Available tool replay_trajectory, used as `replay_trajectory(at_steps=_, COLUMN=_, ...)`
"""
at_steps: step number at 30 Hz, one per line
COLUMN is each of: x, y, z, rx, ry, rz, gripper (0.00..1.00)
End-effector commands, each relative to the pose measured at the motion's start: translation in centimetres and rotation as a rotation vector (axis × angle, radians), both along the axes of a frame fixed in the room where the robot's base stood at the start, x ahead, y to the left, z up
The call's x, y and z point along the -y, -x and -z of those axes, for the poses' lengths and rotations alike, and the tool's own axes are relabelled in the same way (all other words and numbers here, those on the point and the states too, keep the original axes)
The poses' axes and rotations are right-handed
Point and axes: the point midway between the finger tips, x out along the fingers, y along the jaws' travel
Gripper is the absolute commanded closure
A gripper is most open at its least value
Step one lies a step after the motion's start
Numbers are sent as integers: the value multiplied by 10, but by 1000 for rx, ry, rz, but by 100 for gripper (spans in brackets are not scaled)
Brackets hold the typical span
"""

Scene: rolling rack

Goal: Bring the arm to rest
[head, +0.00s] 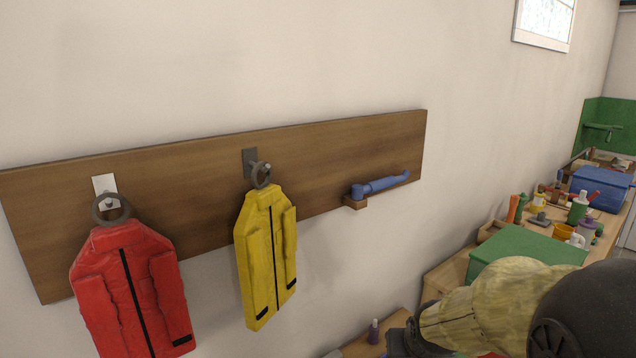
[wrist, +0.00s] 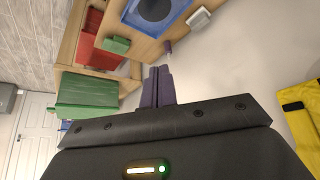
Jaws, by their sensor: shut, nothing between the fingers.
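My gripper (wrist: 157,72) shows in the wrist view with its two dark purple fingers together and nothing between them. In the head view my arm (head: 470,315) reaches in at the lower right, in front of the bench; the fingers are not clearly visible there. The gripper is clear of the wall board (head: 330,140) and of the things hanging on it.
A red vest (head: 125,285) and a yellow vest (head: 266,255) hang by rings from the board. A blue tool (head: 380,185) rests on a wooden holder. A green box (head: 525,245), a purple bottle (head: 374,331) and a blue bin (head: 600,187) stand at right.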

Motion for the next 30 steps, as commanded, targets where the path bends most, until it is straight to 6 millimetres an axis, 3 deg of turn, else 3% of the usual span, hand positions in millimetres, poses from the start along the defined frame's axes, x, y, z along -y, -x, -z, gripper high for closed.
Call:
replay_trajectory(at_steps=1, x=-9, y=28, z=4, rx=-77, ry=-5, rz=-16, gripper=100)
replay_trajectory(at_steps=4, x=-19, y=76, z=19, rx=-210, ry=-15, rz=-35, gripper=100)
replay_trajectory(at_steps=6, x=-24, y=99, z=25, rx=-272, ry=-21, rz=-44, gripper=100)
replay_trajectory(at_steps=9, x=-27, y=115, z=30, rx=-316, ry=-25, rz=-51, gripper=100)
replay_trajectory(at_steps=30, x=-27, y=116, z=32, rx=-319, ry=-25, rz=-51, gripper=100)
